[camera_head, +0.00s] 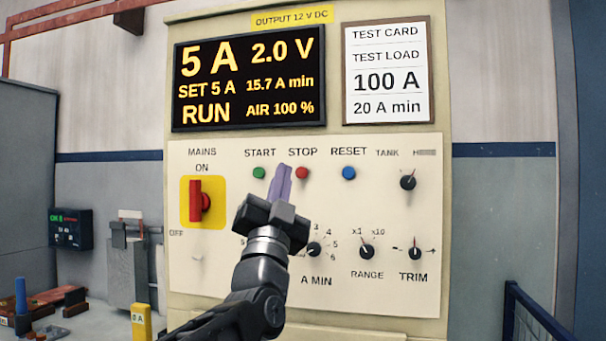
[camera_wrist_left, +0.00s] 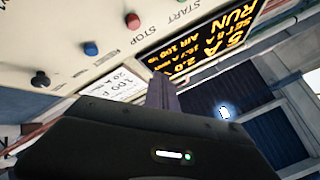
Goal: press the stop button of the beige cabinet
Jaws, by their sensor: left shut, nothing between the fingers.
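The beige cabinet (camera_head: 490,110) fills the middle of the head view. Its red stop button (camera_head: 302,173) sits on the panel under the word STOP, between the green start button (camera_head: 259,173) and the blue reset button (camera_head: 348,173). The stop button also shows in the left wrist view (camera_wrist_left: 133,21). My left gripper (camera_head: 281,172) is shut and empty, its purple-grey fingers upright in front of the panel. In the head view the fingertips appear just left of the stop button. I cannot tell how far they are from the panel. My right gripper is out of view.
The red mains switch (camera_head: 200,201) on its yellow plate is left of my gripper. Several black knobs, such as the range knob (camera_head: 366,251), sit lower on the panel. The display (camera_head: 249,83) reads RUN and 5 A. A blue railing (camera_head: 535,315) stands at the lower right.

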